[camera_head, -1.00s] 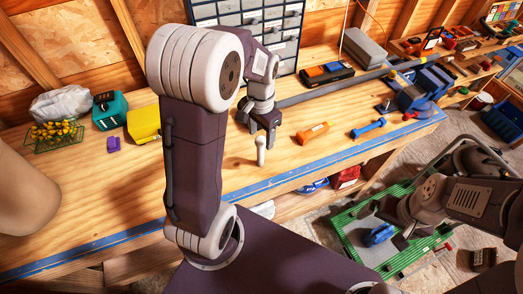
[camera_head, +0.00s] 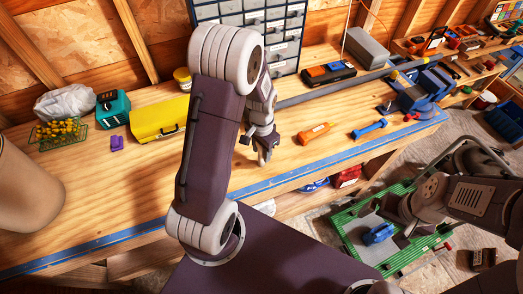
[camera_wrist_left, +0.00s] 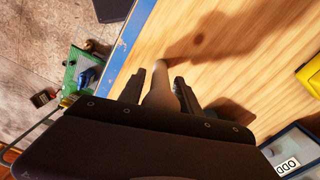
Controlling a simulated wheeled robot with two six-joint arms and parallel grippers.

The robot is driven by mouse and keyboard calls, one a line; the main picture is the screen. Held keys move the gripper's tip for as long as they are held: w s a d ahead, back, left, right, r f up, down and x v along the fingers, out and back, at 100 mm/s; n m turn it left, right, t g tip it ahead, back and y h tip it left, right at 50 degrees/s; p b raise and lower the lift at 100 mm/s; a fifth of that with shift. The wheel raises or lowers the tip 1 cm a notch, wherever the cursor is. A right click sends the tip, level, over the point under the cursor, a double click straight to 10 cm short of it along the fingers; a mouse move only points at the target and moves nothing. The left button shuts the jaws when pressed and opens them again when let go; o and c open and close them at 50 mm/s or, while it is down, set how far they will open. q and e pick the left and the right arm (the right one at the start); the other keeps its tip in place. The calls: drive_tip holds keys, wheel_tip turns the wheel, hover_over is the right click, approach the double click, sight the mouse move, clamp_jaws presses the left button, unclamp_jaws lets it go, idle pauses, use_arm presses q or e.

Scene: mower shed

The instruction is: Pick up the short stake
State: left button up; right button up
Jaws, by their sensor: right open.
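The short stake (camera_wrist_left: 160,88) is a pale, slim rod, seen in the left wrist view between the two dark fingers of my left gripper (camera_wrist_left: 160,80). In the head view my left gripper (camera_head: 265,152) is low over the workbench, near its blue front edge, and largely hides the stake. The fingers lie on either side of the stake; whether they press on it cannot be made out.
On the workbench (camera_head: 90,210), an orange-handled tool (camera_head: 316,132) and a blue dumbbell-shaped piece (camera_head: 369,129) lie right of my left gripper.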

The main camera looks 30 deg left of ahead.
use_arm(q)
clamp_jaws()
drive_tip(key=shift+w+r, duration=0.1)
drive_tip(key=shift+r, duration=0.35)
drive_tip(key=r, duration=0.2)
drive_tip(key=r+b, duration=0.1)
drive_tip(key=shift+w+d+r, duration=0.25)
drive_tip(key=shift+w+r, duration=0.1)
drive_tip(key=shift+w, duration=0.05)
drive_tip(key=w+d+r, duration=0.6)
drive_tip(key=w, duration=0.2)
drive_tip(key=shift+w+r+b, duration=0.25)
drive_tip(key=shift+w+b, duration=0.15)
drive_tip(key=shift+b, duration=0.05)
